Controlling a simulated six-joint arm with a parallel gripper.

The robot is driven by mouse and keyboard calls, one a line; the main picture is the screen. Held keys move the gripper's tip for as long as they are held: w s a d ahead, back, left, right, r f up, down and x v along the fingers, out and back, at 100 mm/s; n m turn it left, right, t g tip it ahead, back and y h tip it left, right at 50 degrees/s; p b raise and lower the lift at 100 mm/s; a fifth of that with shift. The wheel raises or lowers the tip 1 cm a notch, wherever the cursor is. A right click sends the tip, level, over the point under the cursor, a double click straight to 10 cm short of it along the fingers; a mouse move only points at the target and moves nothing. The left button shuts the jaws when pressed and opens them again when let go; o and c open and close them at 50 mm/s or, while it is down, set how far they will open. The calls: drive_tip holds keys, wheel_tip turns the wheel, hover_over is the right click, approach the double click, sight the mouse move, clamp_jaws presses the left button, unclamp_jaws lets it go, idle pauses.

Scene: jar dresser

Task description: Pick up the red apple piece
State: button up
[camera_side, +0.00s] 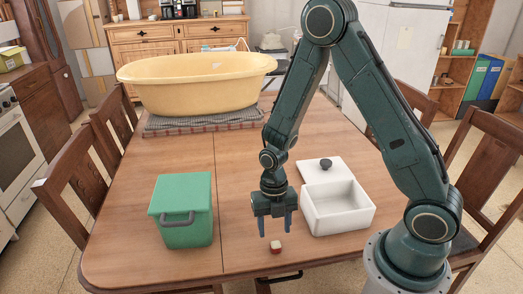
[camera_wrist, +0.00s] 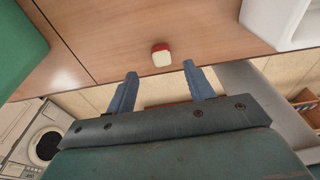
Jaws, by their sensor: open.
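The red apple piece (camera_side: 276,247) is a small block with a pale top and a red side. It lies on the table near the front edge in the side view. It also shows in the wrist view (camera_wrist: 161,56), ahead of the fingertips and roughly centred between them. My gripper (camera_side: 275,228) is open and empty. It points down just above the piece in the side view, apart from it. Its two blue fingers (camera_wrist: 159,80) show in the wrist view with a clear gap between them.
A white open box (camera_side: 336,222) stands right of my gripper, with a white lid with a dark knob (camera_side: 325,164) behind it. A green lidded box (camera_side: 182,232) stands to the left. A yellow tub (camera_side: 197,90) sits at the back of the table. The table (camera_side: 240,235) is bare around the piece.

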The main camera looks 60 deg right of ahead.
sight(276, 244)
drive_tip(key=shift+s+a+f, duration=0.1)
drive_tip(key=shift+s+f, duration=0.1)
drive_tip(key=shift+f, duration=0.6)
drive_tip(key=shift+s+a+f, duration=0.1)
drive_tip(key=shift+s+f, duration=0.1)
drive_tip(key=shift+f, duration=1.5)
drive_tip(key=shift+c, duration=0.4)
drive_tip(key=c, duration=1)
